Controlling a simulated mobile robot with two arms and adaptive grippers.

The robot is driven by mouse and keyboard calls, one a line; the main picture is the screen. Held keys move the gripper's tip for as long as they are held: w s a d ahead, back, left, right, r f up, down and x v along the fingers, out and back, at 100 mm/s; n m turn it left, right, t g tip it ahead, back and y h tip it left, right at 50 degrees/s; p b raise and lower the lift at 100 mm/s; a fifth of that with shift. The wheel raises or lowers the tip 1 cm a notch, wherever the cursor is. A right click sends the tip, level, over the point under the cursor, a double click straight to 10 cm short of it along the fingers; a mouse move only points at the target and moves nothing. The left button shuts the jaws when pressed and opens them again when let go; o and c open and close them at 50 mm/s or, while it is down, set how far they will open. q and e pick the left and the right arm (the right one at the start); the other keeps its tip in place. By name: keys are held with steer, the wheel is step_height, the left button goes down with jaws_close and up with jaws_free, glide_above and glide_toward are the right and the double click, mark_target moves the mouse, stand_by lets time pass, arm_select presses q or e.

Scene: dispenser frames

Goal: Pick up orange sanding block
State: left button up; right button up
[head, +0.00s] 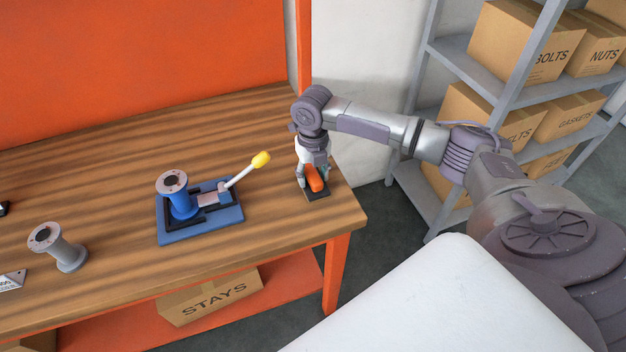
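The orange sanding block (315,179) lies on a small dark pad (317,197) near the right end of the wooden workbench. My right gripper (313,180) points down over the block, with its fingers at the block's sides. The fingers partly hide the block. The view is too small to tell whether they are closed on it or still apart. The block appears to rest on the pad. My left gripper does not show in the head view.
A blue fixture (215,212) with a yellow-tipped lever (261,160) stands left of the block. A grey spool (57,247) is farther left on the workbench (120,185). An orange post (304,45) rises behind my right gripper. Shelves (470,68) with boxes stand at right.

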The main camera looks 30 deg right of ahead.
mark_target(313, 172)
jaws_close()
steer(key=shift+r, duration=0.6)
step_height(313, 172, up, 2)
steer(key=shift+w+r+b, duration=0.1)
steer(key=shift+r+b, duration=0.15)
steer(key=shift+b, duration=0.3)
steer(key=s+r+b, duration=0.1)
steer(key=s+r, duration=0.6)
steer(key=s, duration=0.4)
steer(key=shift+s+a+r, duration=0.2)
steer(key=shift+s+a, duration=0.2)
